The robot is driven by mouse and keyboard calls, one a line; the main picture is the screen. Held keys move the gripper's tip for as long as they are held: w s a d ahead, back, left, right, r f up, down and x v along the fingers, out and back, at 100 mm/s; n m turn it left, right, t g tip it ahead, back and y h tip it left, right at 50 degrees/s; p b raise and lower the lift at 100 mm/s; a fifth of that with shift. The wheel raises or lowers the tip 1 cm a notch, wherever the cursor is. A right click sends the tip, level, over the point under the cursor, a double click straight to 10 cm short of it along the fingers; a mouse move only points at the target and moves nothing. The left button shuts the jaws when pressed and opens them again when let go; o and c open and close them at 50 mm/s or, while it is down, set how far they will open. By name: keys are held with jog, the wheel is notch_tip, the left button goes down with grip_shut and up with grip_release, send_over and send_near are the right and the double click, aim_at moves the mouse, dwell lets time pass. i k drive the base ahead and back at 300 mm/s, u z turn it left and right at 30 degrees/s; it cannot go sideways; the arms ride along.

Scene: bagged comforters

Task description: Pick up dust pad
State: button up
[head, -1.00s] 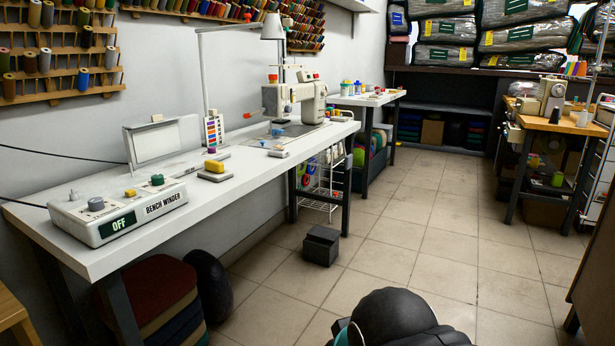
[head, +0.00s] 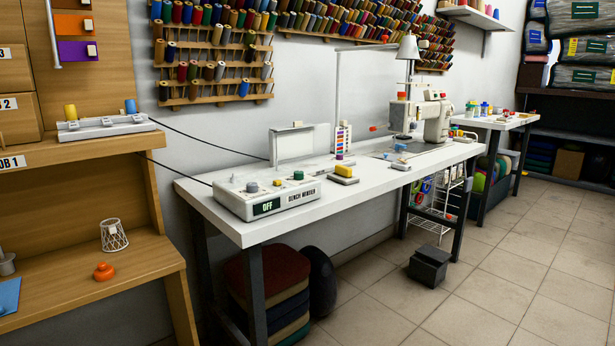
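No thing in the head view can be named as the dust pad for certain. A small yellow-topped block on a dark grey base (head: 343,174) lies on the white workbench (head: 250,232), right of the bench winder box (head: 265,195); it is pad-like, but I cannot tell if it is the dust pad. My gripper is not in view.
The white bench also bears a sewing machine (head: 432,118). Stacked cushions (head: 285,285) and a dark rounded object (head: 321,282) are beneath it. A black box (head: 429,265) sits on the tiled floor. A wooden shelf unit (head: 120,265) stands left. Floor at right is clear.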

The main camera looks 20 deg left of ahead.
aim_at(343, 175)
jog(key=u, duration=0.85)
jog(key=i, duration=1.25)
jog(key=z, duration=0.2)
